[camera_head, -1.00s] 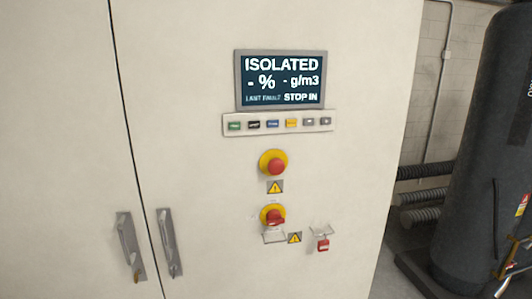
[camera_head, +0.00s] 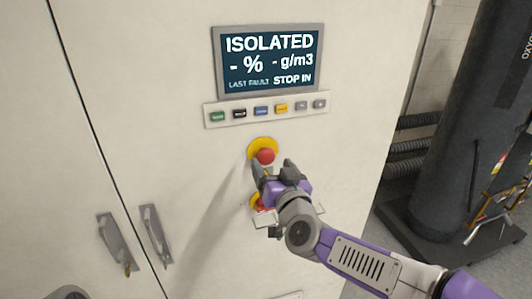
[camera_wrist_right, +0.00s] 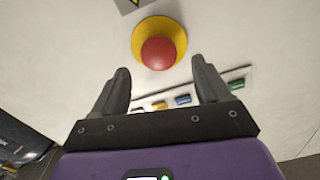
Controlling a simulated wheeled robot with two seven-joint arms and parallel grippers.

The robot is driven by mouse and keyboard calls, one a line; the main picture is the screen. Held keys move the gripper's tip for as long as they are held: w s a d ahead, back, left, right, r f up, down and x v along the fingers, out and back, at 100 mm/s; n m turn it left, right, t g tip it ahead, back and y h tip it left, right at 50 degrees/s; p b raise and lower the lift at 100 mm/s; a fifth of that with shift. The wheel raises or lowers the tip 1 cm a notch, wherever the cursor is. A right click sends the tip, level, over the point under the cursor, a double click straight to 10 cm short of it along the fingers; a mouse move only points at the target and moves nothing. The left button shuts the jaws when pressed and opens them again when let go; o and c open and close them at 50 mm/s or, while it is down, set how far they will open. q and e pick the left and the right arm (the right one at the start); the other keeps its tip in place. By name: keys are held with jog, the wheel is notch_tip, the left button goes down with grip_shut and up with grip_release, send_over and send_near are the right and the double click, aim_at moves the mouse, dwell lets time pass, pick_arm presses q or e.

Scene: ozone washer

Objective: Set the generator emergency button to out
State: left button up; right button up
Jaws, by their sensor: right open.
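The emergency button (camera_head: 265,156) is a red mushroom head on a yellow ring, on the white cabinet front below the display. The display (camera_head: 269,58) reads "ISOLATED" and "STOP IN". My right gripper (camera_head: 272,165) is open and empty, just below the button in the head view. In the right wrist view the button (camera_wrist_right: 158,52) lies beyond and between the two spread fingers (camera_wrist_right: 160,85); no contact shows. My arm partly hides the red and yellow rotary switch (camera_head: 259,204) below.
A row of small coloured buttons (camera_head: 267,109) sits under the display. Two door handles (camera_head: 155,237) stick out at the lower left. A dark tank (camera_head: 455,120) and ribbed pipes (camera_head: 410,146) stand at the right beyond the cabinet edge.

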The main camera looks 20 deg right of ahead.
aim_at(268, 158)
jog(key=shift+w+a, duration=0.1)
jog(key=shift+w, duration=2.6)
jog(key=shift+c, duration=0.4)
grip_shut()
jog(key=shift+s+f, duration=0.1)
jog(key=shift+s, duration=0.6)
jog(key=shift+w, duration=0.1)
jog(key=shift+o, duration=0.4)
grip_release()
